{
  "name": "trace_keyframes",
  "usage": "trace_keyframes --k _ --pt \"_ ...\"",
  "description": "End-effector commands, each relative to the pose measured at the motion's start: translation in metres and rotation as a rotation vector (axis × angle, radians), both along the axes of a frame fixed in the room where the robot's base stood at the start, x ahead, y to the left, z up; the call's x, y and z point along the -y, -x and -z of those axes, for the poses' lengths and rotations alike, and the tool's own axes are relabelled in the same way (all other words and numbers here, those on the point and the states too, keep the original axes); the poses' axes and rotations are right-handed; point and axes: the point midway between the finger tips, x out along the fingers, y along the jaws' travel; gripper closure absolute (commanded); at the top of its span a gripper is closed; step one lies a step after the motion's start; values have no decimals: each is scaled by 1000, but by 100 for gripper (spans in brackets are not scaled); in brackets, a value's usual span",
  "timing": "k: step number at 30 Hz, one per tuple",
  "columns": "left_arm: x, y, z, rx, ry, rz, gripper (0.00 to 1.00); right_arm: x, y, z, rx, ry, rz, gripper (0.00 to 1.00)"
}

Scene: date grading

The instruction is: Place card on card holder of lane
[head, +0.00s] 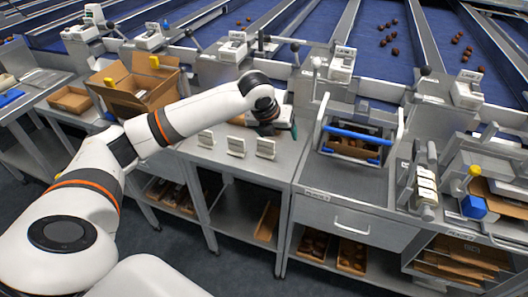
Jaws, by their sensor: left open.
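Three small pale cards stand upright in a row on the grey metal bench: a left one (206,138), a middle one (236,146) and a right one (266,148). My left arm reaches in from the left. Its dark gripper (268,127) points down just behind the right card; it is open, and its fingers are small and partly hidden by the wrist. I cannot tell whether it touches the dark and white item (284,117) beside it. White labelled units stand at the lane ends, such as one (342,66) and another (467,92). My right gripper is not in view.
Blue lanes (380,65) with clusters of dates run behind the bench. An open cardboard box (128,88) stands at the left. A metal frame with a blue bar (352,134) stands right of the cards. Black-knobbed levers (295,48) rise along the lane ends.

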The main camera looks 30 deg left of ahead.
Motion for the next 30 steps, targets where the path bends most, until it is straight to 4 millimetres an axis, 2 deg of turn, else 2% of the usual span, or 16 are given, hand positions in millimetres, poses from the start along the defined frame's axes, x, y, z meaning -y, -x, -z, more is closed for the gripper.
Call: trace_keyframes --k 1,3,6,15,23,30 --pt "-22 3 -11 -28 -61 16 22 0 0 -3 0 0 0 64" --pt "-39 8 -16 -66 -114 40 22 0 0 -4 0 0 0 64" --pt "-50 9 -14 -91 -143 56 22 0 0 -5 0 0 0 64" --pt "-53 -9 32 -93 -144 60 22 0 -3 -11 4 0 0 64" --pt "-54 -17 51 -89 -143 59 22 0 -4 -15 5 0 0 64" --pt "-56 -30 84 -89 -143 58 22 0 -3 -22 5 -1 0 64"
